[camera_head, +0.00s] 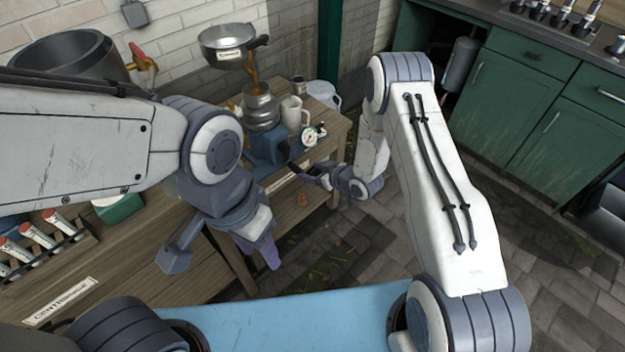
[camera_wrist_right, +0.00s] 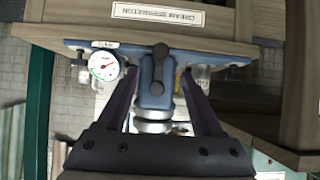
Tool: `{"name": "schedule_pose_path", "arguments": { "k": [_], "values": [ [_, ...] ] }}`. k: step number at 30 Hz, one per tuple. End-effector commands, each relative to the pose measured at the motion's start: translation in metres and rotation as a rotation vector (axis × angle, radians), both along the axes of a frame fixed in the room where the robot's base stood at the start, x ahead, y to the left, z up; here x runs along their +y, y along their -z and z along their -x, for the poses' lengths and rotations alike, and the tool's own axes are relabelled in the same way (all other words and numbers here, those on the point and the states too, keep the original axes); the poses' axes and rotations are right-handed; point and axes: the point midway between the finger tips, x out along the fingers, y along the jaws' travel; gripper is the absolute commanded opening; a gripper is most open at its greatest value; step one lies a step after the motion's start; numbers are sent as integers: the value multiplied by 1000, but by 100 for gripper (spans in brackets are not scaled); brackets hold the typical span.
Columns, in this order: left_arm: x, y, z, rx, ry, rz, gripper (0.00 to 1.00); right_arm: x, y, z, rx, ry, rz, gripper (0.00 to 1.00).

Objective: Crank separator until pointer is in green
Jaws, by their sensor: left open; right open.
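The separator has a blue base (camera_head: 266,146), a metal body (camera_head: 261,108) and a steel bowl (camera_head: 233,42) above. A round white gauge (camera_head: 309,137) is at its right side; the gauge also shows in the right wrist view (camera_wrist_right: 104,66), where its pointer is too small to read surely against the coloured marks. The crank (camera_wrist_right: 157,72), a blue-grey arm with dark ends, appears between the fingers of my right gripper (camera_wrist_right: 162,100). That gripper is open in front of the separator, with no clear contact. My left gripper (camera_head: 222,262) is open and empty above the bench front.
The wooden bench (camera_head: 170,283) carries a rack of red-capped tubes (camera_head: 42,236) at left. A cream mug (camera_head: 293,112) and a white pail (camera_head: 324,94) stand near the separator. A large grey pot (camera_head: 62,62) is behind my left arm. Green cabinets (camera_head: 510,105) stand at right.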

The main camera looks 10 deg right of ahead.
Motion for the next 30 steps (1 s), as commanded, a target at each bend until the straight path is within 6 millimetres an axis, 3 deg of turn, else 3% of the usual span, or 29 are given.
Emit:
{"name": "schedule_pose_path", "arguments": {
  "k": [8, 30],
  "values": [
    [0, 8, 0, 0, 0, 0, 48, 2, 13, -3, -18, -3, -26, 68],
    [0, 41, 0, 0, 0, 0, 48, 28, 41, -39, -16, -2, -25, 68]
  ]
}}
